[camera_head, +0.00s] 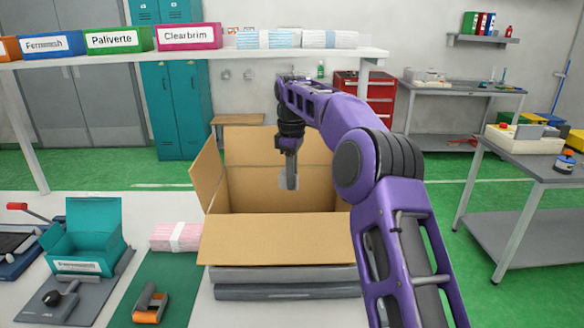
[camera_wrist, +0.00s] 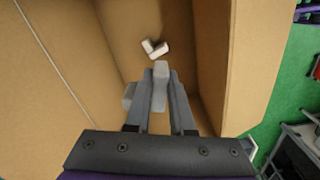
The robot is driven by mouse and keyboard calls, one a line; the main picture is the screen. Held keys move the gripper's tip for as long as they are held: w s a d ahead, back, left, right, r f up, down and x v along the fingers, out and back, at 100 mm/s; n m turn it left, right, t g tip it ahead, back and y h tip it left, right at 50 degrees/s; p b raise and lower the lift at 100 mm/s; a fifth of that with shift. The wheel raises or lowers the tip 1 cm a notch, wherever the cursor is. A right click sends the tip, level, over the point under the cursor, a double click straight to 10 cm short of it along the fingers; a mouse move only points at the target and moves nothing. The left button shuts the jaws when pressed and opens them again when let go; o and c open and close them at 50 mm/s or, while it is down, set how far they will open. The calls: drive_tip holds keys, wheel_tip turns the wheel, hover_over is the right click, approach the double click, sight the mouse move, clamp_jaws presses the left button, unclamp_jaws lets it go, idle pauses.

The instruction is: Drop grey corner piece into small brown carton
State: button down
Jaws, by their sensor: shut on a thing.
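The brown carton (camera_head: 276,238) stands open with its flaps spread, on the near bench. My gripper (camera_head: 289,184) points down inside the carton's opening, in front of its back wall. In the wrist view, my gripper (camera_wrist: 160,100) is shut on the grey corner piece (camera_wrist: 160,82), which sticks out past the fingertips. The fingers hide part of its shape. Below, a pale L-shaped corner piece (camera_wrist: 155,49) lies on the carton's floor. Another grey piece (camera_wrist: 129,92) shows beside the left finger, partly hidden.
The carton rests on stacked grey flat items (camera_head: 285,291). A shelf with labelled bins (camera_head: 187,36) runs behind. Carton walls surround my gripper closely.

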drive_tip(key=shift+f, duration=1.05)
drive_tip(key=c, duration=0.7)
unclamp_jaws()
drive_tip(key=shift+r, duration=3.75)
